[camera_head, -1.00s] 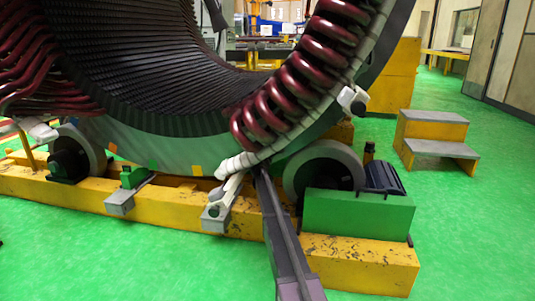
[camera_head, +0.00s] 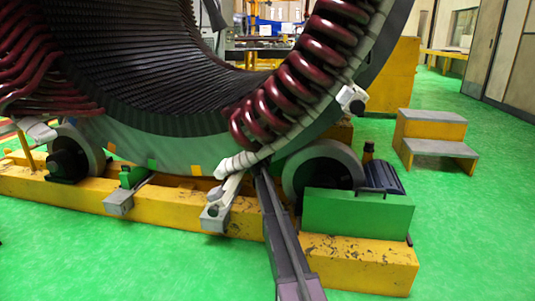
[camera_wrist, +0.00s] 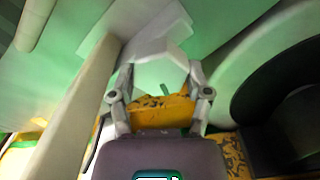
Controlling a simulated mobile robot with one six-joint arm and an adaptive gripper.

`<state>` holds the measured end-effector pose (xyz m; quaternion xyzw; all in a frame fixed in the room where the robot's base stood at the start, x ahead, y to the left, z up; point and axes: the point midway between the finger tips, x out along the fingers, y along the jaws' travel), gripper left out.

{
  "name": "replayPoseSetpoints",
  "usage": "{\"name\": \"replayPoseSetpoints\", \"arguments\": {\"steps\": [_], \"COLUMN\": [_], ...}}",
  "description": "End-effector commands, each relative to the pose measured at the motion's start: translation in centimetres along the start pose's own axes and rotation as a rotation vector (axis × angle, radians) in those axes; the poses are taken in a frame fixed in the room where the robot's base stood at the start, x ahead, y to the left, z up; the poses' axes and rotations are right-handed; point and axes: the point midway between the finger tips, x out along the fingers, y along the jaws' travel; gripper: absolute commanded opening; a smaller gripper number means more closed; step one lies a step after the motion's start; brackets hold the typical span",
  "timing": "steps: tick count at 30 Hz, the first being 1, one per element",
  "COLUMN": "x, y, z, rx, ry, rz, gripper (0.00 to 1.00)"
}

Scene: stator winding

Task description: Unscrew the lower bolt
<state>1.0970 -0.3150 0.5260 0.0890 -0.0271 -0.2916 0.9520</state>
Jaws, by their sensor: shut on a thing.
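The lower bolt (camera_wrist: 160,72) shows in the wrist view as a pale, faceted head between my fingers. My gripper (camera_wrist: 160,66) has one finger on each side of it and is shut on it. In the head view, my dark arm reaches up from the bottom to the underside of the stator ring (camera_head: 190,145). There the fingertips and the lower bolt are too small or hidden to make out. Another pale bolt (camera_head: 352,98) sits higher on the ring's right side.
A grey support roller (camera_head: 320,168) and a green block (camera_head: 357,213) stand close right of my arm on the yellow base (camera_head: 355,265). A white bracket (camera_head: 220,205) is close on its left. Dark red coils (camera_head: 285,85) lie above. Green floor is open in front.

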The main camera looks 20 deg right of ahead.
Motion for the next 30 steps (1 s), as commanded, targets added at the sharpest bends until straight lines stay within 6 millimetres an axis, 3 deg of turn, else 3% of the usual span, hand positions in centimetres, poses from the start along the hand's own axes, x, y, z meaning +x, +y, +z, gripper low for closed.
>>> {"name": "replayPoseSetpoints", "arguments": {"steps": [12,13,16,30], "x": [0.2,0.2,0.17,-0.08], "y": [0.28,0.29,0.25,0.07], "z": [-0.02,-0.02,-0.01,-0.01], "rx": [-0.012,-0.012,-0.011,-0.01], "ry": [0.0,0.0,0.0,0.0], "rz": [0.005,0.005,0.004,0.001], "gripper": [0.16,0.69,0.98,0.98]}}
